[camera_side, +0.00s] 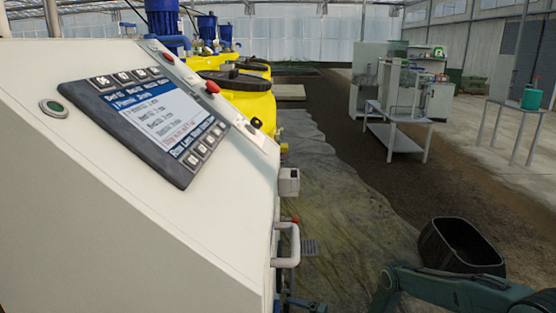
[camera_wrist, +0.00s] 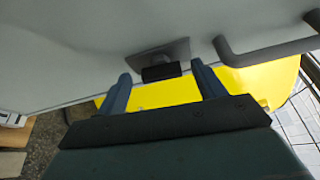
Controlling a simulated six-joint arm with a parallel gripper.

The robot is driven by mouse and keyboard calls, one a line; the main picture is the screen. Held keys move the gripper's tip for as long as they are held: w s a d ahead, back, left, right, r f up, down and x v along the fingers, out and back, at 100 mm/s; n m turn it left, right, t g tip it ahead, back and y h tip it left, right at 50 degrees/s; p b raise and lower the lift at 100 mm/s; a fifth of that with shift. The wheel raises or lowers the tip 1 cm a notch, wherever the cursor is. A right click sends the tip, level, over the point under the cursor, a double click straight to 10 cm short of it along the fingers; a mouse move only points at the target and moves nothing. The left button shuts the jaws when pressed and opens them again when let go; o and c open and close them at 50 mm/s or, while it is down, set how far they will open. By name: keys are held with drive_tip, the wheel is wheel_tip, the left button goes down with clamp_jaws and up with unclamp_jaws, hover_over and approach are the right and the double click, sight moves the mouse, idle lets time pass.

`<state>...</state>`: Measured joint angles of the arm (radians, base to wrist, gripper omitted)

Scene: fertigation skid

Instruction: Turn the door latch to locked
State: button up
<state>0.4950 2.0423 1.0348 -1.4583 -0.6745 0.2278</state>
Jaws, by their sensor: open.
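The door latch (camera_wrist: 162,72) is a short dark block on a grey plate on the pale cabinet face, in the upper middle of the wrist view. My gripper (camera_wrist: 161,84) is open, with one blue-grey finger to the left of the latch and one to the right. The fingertips are near the latch, and gaps show on both sides. Nothing is held. In the side view my teal arm is at the lower right, and I cannot make out the fingertips or the latch clearly there.
A bar handle (camera_wrist: 265,50) stands out from the cabinet right of the latch; a D-shaped handle (camera_side: 290,245) shows in the side view. The sloped cabinet (camera_side: 130,200) carries a control panel (camera_side: 155,125). A black tub (camera_side: 462,247) stands on the floor. Yellow tanks (camera_side: 240,98) are behind.

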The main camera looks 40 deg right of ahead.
drive_tip(key=shift+r+m, duration=0.1)
drive_tip(key=shift+m, duration=0.2)
drive_tip(key=shift+w+r+m+g, duration=0.15)
drive_tip(key=shift+m+g, duration=0.2)
drive_tip(key=shift+m, duration=0.35)
drive_tip(key=shift+s+r+m+g, duration=0.15)
drive_tip(key=shift+m+g, duration=0.2)
drive_tip(key=shift+m, duration=0.35)
drive_tip(key=s+d+r+m+g+y, duration=0.3)
drive_tip(key=s+d+r+m+g, duration=0.25)
drive_tip(key=s+d+m, duration=0.35)
drive_tip(key=w+a+r+n+g+h, duration=0.1)
drive_tip(key=r+n, duration=0.5)
drive_tip(key=r, duration=0.6)
drive_tip(key=w+a+r+n+g+h, duration=0.2)
drive_tip(key=r+n, duration=0.4)
drive_tip(key=r, duration=0.6)
drive_tip(key=shift+w+a+n+g, duration=0.3)
drive_tip(key=shift+w+a+g, duration=0.05)
drive_tip(key=shift+w+g, duration=0.45)
idle(0.7)
drive_tip(key=shift+r, duration=0.25)
